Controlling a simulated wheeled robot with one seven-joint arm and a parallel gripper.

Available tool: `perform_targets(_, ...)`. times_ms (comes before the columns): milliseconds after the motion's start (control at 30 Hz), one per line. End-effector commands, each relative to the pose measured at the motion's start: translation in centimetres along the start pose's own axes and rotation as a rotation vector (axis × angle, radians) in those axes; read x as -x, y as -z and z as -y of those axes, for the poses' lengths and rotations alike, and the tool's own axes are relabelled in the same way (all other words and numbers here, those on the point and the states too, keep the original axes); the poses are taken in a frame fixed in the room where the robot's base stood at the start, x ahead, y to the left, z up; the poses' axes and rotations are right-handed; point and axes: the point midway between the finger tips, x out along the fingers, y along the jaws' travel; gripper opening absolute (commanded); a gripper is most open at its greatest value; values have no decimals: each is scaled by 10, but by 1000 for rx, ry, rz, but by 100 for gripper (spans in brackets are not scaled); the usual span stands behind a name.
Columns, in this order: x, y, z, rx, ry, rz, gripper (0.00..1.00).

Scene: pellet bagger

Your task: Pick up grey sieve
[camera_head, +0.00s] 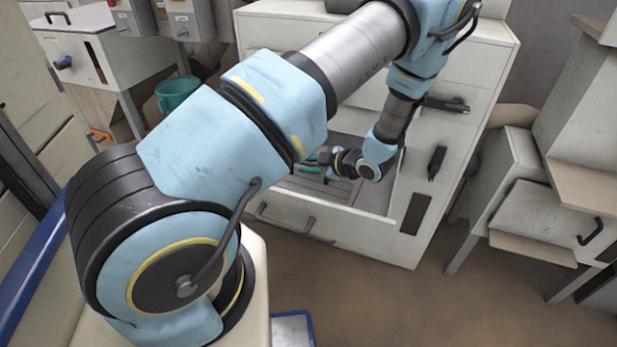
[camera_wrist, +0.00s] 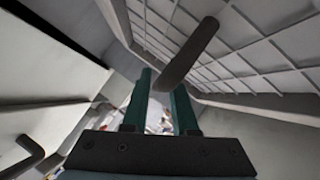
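A grey panel with a grid of ribs (camera_wrist: 240,50) fills the upper right of the wrist view and looks like the grey sieve, though I cannot be sure. A dark rounded bar (camera_wrist: 190,52), perhaps its handle, stands out in front of it. The bar is just beyond the fingertips, and no contact shows.
The bay's pale walls (camera_wrist: 60,130) stand close on both sides of my gripper. A dark handle (camera_wrist: 22,158) shows at lower left. In the head view, a green bucket (camera_head: 178,92) stands at left, a cabinet (camera_head: 540,220) at right, and the brown floor (camera_head: 450,310) is clear in front.

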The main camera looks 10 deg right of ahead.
Motion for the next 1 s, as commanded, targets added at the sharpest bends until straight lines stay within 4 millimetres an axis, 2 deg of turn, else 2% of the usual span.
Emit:
perform_targets(33,0,0,0,0,0,0,19)
perform_targets(200,0,0,0,0,0,0,0)
perform_targets(1000,0,0,1,0,2,1,0)
